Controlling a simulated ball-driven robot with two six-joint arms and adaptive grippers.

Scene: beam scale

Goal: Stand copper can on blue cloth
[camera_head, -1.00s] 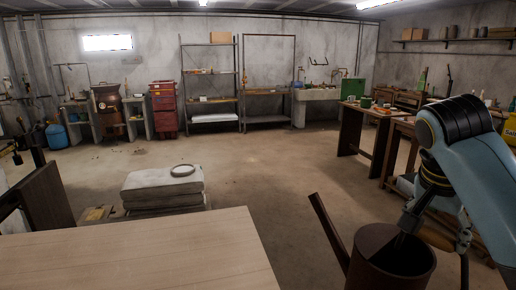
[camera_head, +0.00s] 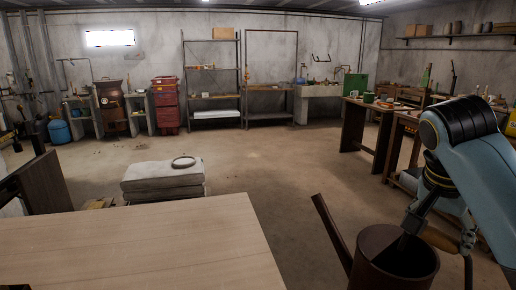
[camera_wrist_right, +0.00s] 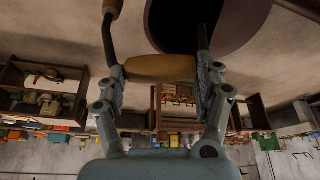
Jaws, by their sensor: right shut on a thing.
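The copper can (camera_head: 393,265) is a dark brown round vessel with an open top and a long straight spout (camera_head: 331,231) pointing up to the left. It is at the lower right of the head view, its base cut off by the frame. In the right wrist view the can (camera_wrist_right: 238,32) shows its dark mouth. My right gripper (camera_head: 437,237) is shut on the can's tan wooden handle (camera_wrist_right: 160,68), with one finger at each end of the grip. No blue cloth is visible. My left gripper is not seen.
A pale wooden table top (camera_head: 140,245) fills the lower left. Behind it is a stack of grey sacks (camera_head: 163,180) with a ring on top. A workbench (camera_head: 366,118) stands at the right. Bare floor (camera_head: 270,175) lies open in the middle.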

